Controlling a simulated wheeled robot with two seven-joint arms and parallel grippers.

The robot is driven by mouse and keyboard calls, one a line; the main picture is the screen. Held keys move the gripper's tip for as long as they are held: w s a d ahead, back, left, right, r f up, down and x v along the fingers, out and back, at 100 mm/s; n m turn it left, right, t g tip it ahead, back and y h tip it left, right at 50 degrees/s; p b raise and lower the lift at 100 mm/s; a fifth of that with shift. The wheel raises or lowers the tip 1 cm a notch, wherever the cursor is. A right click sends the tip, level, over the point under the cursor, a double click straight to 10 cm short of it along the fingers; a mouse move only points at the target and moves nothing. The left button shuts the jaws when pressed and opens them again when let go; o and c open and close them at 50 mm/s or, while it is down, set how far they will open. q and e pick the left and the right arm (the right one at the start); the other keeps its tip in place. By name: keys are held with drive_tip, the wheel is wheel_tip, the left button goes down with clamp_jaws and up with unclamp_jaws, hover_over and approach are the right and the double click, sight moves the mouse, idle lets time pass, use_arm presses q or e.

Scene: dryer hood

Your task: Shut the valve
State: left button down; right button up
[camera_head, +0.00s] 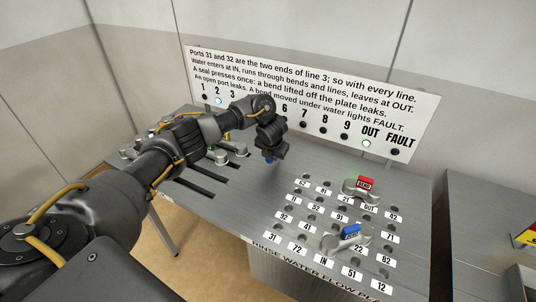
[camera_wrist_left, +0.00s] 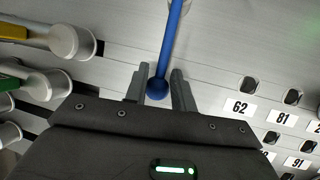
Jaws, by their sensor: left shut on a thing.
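A blue lever (camera_wrist_left: 173,40) with a ball end (camera_wrist_left: 157,89) runs up the left wrist view. My left gripper (camera_wrist_left: 160,88) is shut on the ball end, one finger on each side. In the head view my left gripper (camera_head: 270,156) points down over the back middle of the steel table, and a bit of blue (camera_head: 269,161) shows at its fingertips. The rest of the lever and the valve body are hidden behind my arm there. My right gripper is not in view.
On the steel table (camera_head: 240,200), a red-marked bend (camera_head: 362,188) and a blue-marked bend (camera_head: 346,238) sit among numbered ports. Several grey capped pieces (camera_wrist_left: 70,42) lie left of the lever. A sign panel (camera_head: 300,90) stands behind; its lamps 2 and OUT glow, FAULT is dark.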

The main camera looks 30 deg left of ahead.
use_arm(q)
drive_tip(key=shift+s+d+f, duration=0.15)
drive_tip(key=shift+s+f, duration=0.15)
drive_tip(key=shift+f, duration=0.15)
drive_tip(key=c, duration=1.5)
unclamp_jaws()
drive_tip(key=o, duration=0.3)
drive_tip(key=shift+r, duration=0.25)
drive_tip(key=shift+o, duration=0.2)
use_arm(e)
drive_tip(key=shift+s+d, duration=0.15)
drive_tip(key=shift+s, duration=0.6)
use_arm(q)
drive_tip(key=shift+r, duration=0.1)
drive_tip(key=shift+r, duration=0.3)
drive_tip(key=p+v, duration=0.4)
drive_tip(key=v, duration=0.6)
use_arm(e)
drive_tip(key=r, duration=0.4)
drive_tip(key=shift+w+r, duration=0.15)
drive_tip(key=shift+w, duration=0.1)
